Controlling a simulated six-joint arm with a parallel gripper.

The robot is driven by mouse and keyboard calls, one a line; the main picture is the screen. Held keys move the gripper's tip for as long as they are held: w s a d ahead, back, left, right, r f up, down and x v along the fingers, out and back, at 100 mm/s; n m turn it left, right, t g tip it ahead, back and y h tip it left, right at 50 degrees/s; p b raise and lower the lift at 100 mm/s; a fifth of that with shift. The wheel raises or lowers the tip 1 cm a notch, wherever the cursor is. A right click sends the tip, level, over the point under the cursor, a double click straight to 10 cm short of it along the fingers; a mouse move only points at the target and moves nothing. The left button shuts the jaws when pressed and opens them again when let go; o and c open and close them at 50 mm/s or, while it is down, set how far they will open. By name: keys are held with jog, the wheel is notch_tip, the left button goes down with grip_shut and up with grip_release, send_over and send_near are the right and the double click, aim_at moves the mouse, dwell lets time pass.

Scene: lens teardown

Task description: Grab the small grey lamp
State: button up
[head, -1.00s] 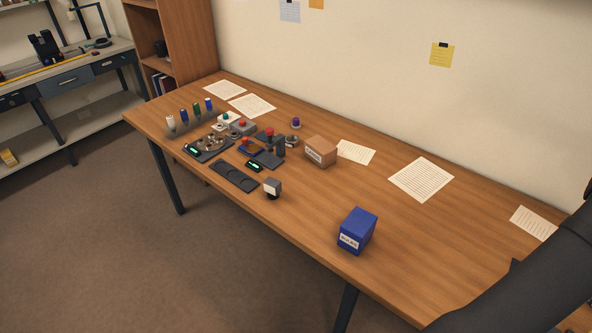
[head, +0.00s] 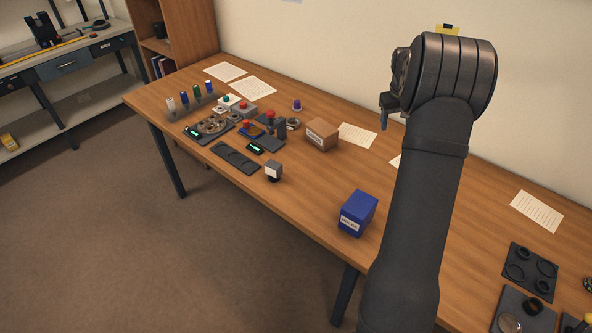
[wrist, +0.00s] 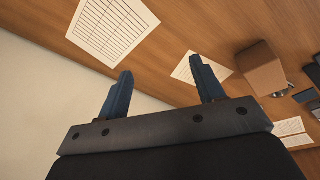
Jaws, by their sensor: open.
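The small grey lamp (head: 273,170) stands near the table's front edge in the head view, a grey block with a white face on a dark base. It does not show in the wrist view. My gripper (head: 386,108) is up at the right of the head view, well away from the lamp, and largely hidden by my own wrist. In the wrist view my gripper (wrist: 161,68) has its two blue fingers apart with nothing between them.
A blue labelled box (head: 358,212) stands right of the lamp. A brown box (head: 321,134) is behind it. Dark trays (head: 530,272) sit at the far right. Bare wood surrounds the blue box.

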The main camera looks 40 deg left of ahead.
jog(key=s+a+r+n+g, duration=0.1)
jog(key=s+a+n, duration=0.4)
jog(key=s+a, duration=0.9)
jog(key=n+g, duration=0.1)
jog(key=n, duration=0.4)
send_over(273, 164)
notch_tip(273, 164, down, 16)
jog(key=shift+f, duration=0.25)
jog(key=shift+r, duration=0.1)
jog(key=c, duration=1.2)
